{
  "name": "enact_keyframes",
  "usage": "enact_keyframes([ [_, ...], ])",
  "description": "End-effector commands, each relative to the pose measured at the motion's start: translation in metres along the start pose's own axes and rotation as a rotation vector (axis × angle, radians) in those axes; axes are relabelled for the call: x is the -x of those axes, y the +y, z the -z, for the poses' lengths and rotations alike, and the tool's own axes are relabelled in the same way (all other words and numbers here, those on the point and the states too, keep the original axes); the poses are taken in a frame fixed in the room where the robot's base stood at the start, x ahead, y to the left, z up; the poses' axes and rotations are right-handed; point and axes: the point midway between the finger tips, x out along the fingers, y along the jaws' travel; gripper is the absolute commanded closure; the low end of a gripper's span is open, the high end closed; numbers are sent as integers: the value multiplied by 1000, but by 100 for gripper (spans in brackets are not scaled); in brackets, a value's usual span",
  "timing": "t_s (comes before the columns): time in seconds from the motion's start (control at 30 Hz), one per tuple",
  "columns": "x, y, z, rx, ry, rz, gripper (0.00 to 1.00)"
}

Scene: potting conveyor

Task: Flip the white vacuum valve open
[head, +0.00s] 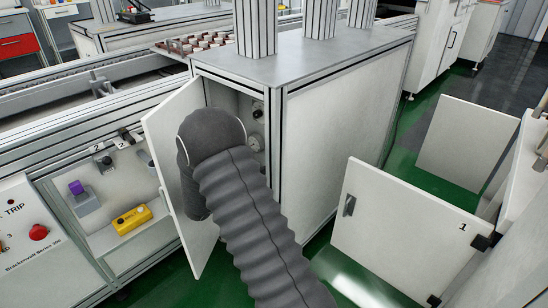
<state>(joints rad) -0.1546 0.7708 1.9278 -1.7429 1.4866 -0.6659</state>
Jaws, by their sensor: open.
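The cabinet (335,130) stands in the middle of the head view, with its white door (172,122) swung open to the left. Inside the opening, at its right side, a small dark round fitting (257,112) shows above a pale round part (256,143). I cannot tell whether either is the white vacuum valve, or how the valve is set. My arm in its grey ribbed sleeve crosses in front of the opening and hides most of the inside. My gripper is not visible; it is hidden behind the sleeve or the door.
A panel with a red button (38,232) stands at the left. A white door marked 1 (395,235) stands open at the right. Green floor lies between it and the cabinet.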

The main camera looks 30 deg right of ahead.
Motion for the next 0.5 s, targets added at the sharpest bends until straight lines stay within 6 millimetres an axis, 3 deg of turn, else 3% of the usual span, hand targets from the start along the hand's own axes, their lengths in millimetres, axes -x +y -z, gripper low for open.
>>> enact_keyframes([
  [0.5, -64, 0, 0, 1, -4, -1, 59],
])
